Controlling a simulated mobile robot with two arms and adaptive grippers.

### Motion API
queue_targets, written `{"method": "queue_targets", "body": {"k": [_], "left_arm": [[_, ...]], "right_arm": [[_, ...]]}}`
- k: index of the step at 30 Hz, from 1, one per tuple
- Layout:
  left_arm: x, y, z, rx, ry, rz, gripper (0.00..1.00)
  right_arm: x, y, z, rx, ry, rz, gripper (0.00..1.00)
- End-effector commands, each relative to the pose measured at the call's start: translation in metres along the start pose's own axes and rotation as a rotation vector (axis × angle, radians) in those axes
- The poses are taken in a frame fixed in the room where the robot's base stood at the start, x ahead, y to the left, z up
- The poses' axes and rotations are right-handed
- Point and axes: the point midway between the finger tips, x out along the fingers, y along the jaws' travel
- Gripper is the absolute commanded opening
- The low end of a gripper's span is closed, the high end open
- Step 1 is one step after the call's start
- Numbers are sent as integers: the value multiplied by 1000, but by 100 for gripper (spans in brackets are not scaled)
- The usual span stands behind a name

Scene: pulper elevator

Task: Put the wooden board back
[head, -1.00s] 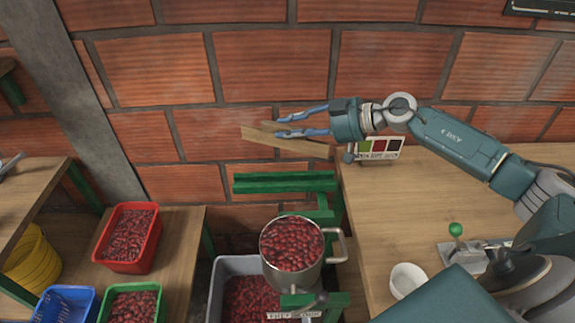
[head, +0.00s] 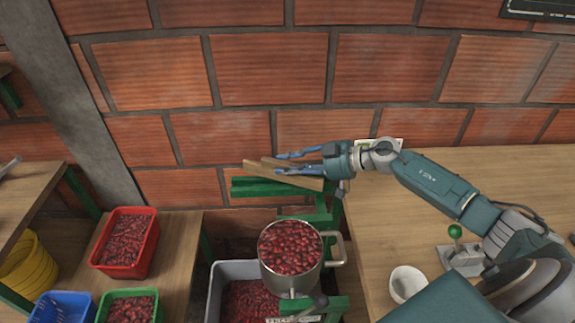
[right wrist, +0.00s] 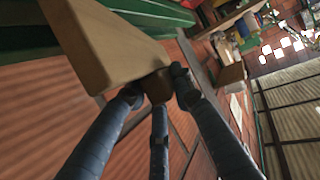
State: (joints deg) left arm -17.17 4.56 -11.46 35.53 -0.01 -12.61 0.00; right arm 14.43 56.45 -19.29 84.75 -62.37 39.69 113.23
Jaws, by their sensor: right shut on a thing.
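The wooden board (head: 301,182) is a light brown plank in front of the brick wall in the head view. My right gripper (head: 279,164) is shut on it, with blue fingers across the plank. The board is just above or touching the back of the green metal frame (head: 262,188); I cannot tell which. In the right wrist view the board (right wrist: 105,45) runs up from my fingertips (right wrist: 155,85), with green rails (right wrist: 25,38) close beside it. My left gripper is out of view.
A steel pot of red cherries (head: 290,247) stands at the front of the green frame, above a grey bin (head: 214,290). The wooden table (head: 380,235) at right holds a white bowl (head: 407,284) and a green-knobbed lever (head: 455,231). A red crate (head: 128,243) sits left.

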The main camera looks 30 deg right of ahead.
Motion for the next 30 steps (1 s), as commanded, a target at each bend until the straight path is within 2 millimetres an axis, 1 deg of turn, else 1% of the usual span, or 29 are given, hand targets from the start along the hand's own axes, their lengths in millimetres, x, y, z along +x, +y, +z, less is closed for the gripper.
{"method": "queue_targets", "body": {"k": [7, 8, 9, 10, 18, 22, 23, 26, 30], "left_arm": [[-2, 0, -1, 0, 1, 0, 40], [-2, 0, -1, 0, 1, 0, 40], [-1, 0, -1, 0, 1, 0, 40], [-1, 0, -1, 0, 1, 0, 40], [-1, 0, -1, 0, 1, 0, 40], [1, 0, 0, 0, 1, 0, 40], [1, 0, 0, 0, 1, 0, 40], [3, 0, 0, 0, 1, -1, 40], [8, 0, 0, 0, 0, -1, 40]], "right_arm": [[2, 0, 5, 1, 1, 0, 0], [2, 0, 6, 0, 0, 0, 27], [2, 0, 5, 0, 0, 0, 35], [2, 0, 6, 0, 0, 0, 41], [2, 0, 5, 0, 0, 0, 42], [0, 0, 0, -2, 1, 0, 42], [-3, 0, 0, -1, -2, 0, 42], [-20, 1, 3, -1, -7, 2, 42], [-51, 0, 4, -1, -10, 0, 42]]}}
